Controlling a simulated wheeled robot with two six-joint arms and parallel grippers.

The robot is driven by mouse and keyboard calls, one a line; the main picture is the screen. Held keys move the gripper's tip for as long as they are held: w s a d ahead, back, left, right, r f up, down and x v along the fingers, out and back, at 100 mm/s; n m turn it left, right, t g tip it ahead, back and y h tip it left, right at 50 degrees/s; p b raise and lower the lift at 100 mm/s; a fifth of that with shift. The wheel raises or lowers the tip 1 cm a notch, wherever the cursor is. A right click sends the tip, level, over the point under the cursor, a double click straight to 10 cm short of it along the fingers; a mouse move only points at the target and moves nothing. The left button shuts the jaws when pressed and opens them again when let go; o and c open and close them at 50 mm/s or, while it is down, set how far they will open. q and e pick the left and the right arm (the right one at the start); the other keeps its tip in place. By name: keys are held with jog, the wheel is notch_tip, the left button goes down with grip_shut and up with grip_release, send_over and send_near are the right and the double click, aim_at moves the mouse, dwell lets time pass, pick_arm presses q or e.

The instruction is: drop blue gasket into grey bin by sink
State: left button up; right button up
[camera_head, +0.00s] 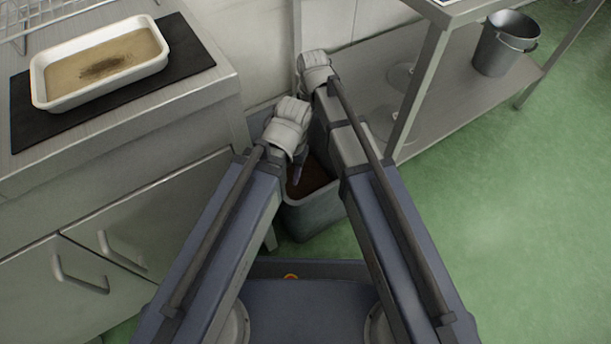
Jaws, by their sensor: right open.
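The grey bin (312,218) stands on the floor between the cabinet and the steel table, below my two arms. Dark brown matter shows inside it; its far part is hidden by my arms. My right gripper (315,72) is open, beyond the bin near the wall; its fingertips are hard to make out. My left gripper (296,172) seems to point down over the bin opening, mostly hidden by its own wrist. I cannot make out the blue gasket in this view or see it in either gripper.
A white tray (100,62) with brownish liquid rests on a black mat (190,50) on the left counter. A metal bucket (503,45) stands on the right table's lower shelf. A small orange item (291,276) lies near my base. Green floor at right is clear.

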notch_tip(320, 180, up, 5)
jog(key=p, duration=0.4)
jog(key=shift+f, duration=0.1)
dwell(0.3)
jog(key=s+d+m, duration=0.5)
jog(key=d, duration=0.4)
jog(key=s+d+m, duration=0.5)
jog(key=s+d, duration=0.1)
jog(key=d, duration=0.2)
jog(key=s+a+r+n+h+p, duration=0.15)
jog(key=s+a+n, duration=0.3)
jog(key=a, duration=0.65)
notch_tip(320, 180, up, 33)
jog(key=p, duration=3.2)
jog(key=shift+s+p, duration=0.25)
jog(key=shift+p, duration=0.15)
jog(key=shift+m, duration=0.25)
